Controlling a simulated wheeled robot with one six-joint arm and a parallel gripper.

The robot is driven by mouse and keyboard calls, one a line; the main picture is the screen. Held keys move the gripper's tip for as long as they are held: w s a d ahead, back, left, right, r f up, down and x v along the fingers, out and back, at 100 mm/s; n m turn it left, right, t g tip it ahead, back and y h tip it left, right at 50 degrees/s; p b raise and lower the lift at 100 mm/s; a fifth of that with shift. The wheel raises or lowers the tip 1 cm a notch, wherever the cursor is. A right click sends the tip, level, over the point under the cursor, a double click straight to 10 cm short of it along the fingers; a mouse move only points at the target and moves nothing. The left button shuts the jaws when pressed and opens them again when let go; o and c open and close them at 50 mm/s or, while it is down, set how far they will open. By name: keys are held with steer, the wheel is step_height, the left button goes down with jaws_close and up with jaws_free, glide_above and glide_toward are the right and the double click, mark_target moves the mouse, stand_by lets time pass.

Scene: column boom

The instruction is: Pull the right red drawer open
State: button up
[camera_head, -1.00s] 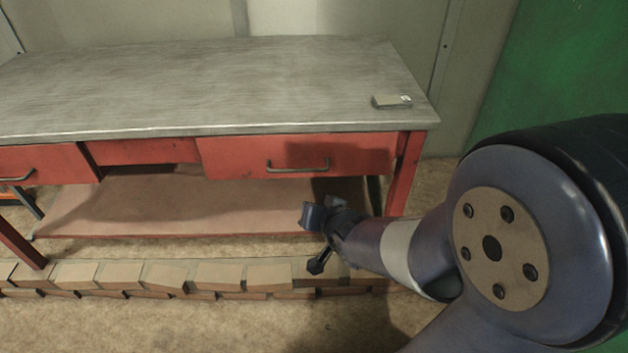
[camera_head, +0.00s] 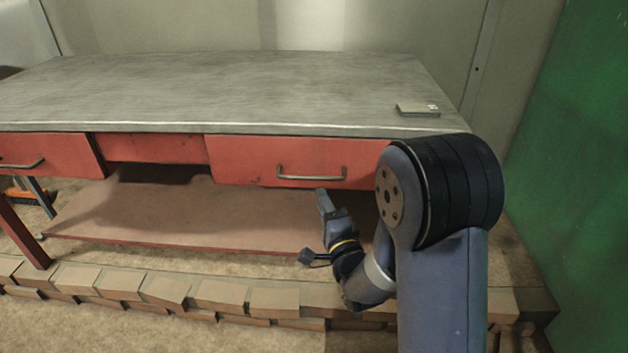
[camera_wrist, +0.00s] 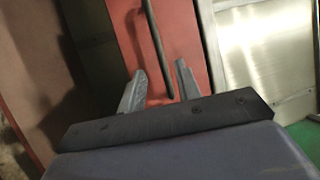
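The right red drawer (camera_head: 240,160) sits under the workbench's grey metal top and looks closed. Its dark bar handle (camera_head: 311,177) runs along the front. My gripper (camera_head: 322,205) is just below the handle in the head view. In the wrist view my gripper (camera_wrist: 158,82) is open, its two grey fingers apart. The handle (camera_wrist: 157,45) shows there as a dark bar, its near end in line with the space between the fingers. The red drawer front (camera_wrist: 185,35) lies behind it. I cannot tell whether the handle is between the fingertips or beyond them.
The left red drawer (camera_head: 40,152) looks closed too. A lower shelf (camera_head: 160,215) is below. A low brick row (camera_head: 215,296) runs along the floor in front. A green wall (camera_head: 570,150) stands at the right.

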mark_target(311, 178)
steer(key=x, duration=0.8)
steer(key=shift+w+a, duration=0.15)
steer(key=shift+w, duration=0.2)
jaws_close()
